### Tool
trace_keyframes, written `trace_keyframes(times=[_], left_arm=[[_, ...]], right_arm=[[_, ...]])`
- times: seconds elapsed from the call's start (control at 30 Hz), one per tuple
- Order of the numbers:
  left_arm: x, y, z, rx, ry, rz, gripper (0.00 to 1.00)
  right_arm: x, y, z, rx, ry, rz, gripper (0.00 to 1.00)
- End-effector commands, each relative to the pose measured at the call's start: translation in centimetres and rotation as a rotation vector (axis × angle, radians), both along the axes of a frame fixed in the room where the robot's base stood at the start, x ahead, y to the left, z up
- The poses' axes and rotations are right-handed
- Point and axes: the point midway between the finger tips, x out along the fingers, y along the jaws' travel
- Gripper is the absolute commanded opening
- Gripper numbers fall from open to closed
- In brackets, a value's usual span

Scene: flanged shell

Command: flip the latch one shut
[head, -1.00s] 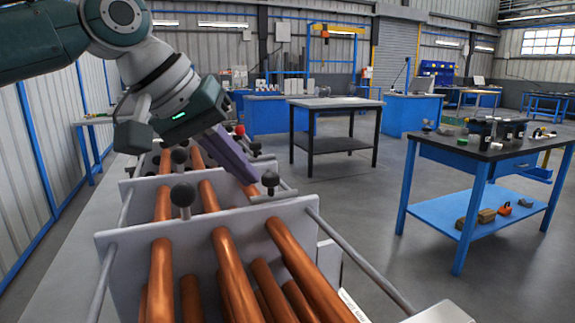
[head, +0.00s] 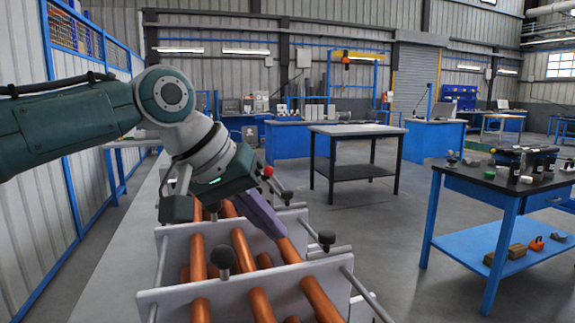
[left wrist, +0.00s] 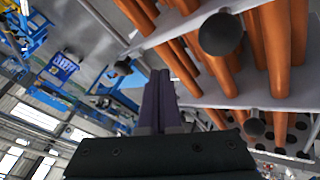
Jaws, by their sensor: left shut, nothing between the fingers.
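Several latches with dark ball knobs sit along the flanged shell (head: 180,239); I cannot tell which is latch one. In the head view one dark knob (head: 327,238) stands above a grey bar (head: 332,252) at the right of a plate's top edge. Another dark knob (head: 222,257) is nearer and to the left. A red knob (head: 268,171) is farther back. My left gripper (head: 281,234) is shut and empty, its purple fingers pointing down-right, apart from the right knob. In the left wrist view its fingers (left wrist: 160,76) are together, between dark knobs (left wrist: 221,34) and (left wrist: 123,67).
Copper tubes (head: 244,250) run through the shell's pale plates. The floor between (head: 385,220) is clear.

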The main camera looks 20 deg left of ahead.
Motion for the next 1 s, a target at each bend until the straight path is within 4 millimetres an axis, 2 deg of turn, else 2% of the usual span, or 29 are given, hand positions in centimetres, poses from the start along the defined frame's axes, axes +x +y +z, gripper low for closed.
trace_keyframes(times=[0.03, 0.1, 0.4, 0.6, 1.0], left_arm=[[-0.4, 0.6, 1.3, -0.001, -0.012, -0.001, 0.00], [-1.2, 1.3, 2.6, 0.000, -0.011, -0.001, 0.00], [-3.7, 3.3, 6.8, 0.000, -0.009, 0.001, 0.00], [-4.2, 3.7, 7.7, 0.001, -0.007, 0.000, 0.00], [-4.3, 3.7, 7.7, 0.001, -0.006, 0.001, 0.00]], right_arm=[[0.0, 0.2, 0.0, 0.007, -0.001, -0.001, 0.50], [0.0, 0.4, 0.0, 0.012, 0.001, -0.004, 0.50], [0.0, 0.1, -0.2, 0.006, 0.001, -0.005, 0.50], [0.0, -0.1, -0.3, -0.004, 0.001, 0.001, 0.50], [0.0, -0.2, -0.3, -0.006, 0.001, 0.002, 0.50]])
